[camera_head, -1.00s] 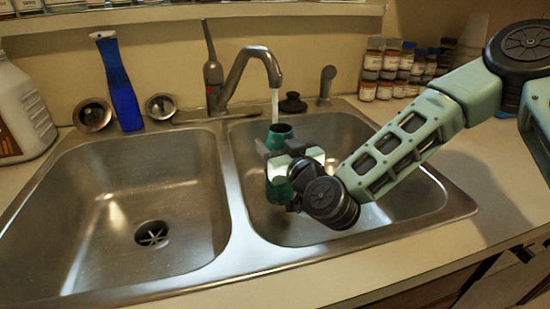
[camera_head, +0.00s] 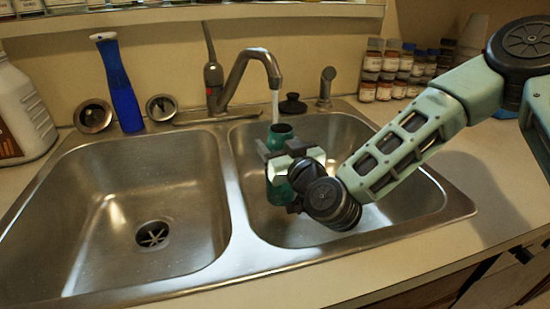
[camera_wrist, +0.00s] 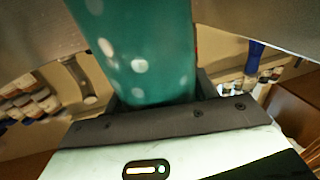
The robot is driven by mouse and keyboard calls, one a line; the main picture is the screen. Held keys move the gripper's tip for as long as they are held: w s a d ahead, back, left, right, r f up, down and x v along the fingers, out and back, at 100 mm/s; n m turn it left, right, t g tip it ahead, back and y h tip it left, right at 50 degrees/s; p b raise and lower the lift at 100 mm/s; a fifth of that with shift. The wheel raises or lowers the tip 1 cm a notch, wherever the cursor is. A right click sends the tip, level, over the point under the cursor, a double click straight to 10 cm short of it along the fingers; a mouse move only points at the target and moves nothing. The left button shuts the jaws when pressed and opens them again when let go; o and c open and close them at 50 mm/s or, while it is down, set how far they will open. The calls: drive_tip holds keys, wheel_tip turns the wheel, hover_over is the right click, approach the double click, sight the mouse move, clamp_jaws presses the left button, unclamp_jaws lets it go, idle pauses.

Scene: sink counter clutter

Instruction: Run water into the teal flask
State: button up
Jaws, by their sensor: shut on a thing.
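The teal flask (camera_head: 279,190) is upright over the right basin, with its open mouth facing up under the faucet (camera_head: 252,62). My gripper (camera_head: 272,158) is shut around the flask's middle and comes in from the right. A thin stream of water (camera_head: 275,104) falls from the spout toward the flask's mouth; I cannot tell whether all of it enters. In the wrist view the flask (camera_wrist: 150,55) fills the upper middle between the fingers, with pale spots on its surface. The water level inside is hidden.
The left basin (camera_head: 130,195) is empty. A blue bottle (camera_head: 120,90), a white jug (camera_head: 20,105), two drain strainers, a black stopper (camera_head: 292,104) and a sprayer (camera_head: 326,85) stand around the back. Several spice jars (camera_head: 385,75) stand at the back right. The front counter is clear.

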sight(284, 135)
drive_tip(key=shift+s+d+r+p, duration=0.1)
drive_tip(key=shift+s+r+p, duration=0.4)
drive_tip(key=shift+r, duration=0.25)
drive_tip(key=shift+s+d+r+p, duration=0.1)
drive_tip(key=shift+s+r+p, duration=0.25)
drive_tip(key=shift+r+p, duration=0.35)
drive_tip(key=shift+s+d+r+p, duration=0.1)
drive_tip(key=shift+s+r+p, duration=0.35)
drive_tip(key=shift+r, duration=0.4)
drive_tip(key=shift+f, duration=0.1)
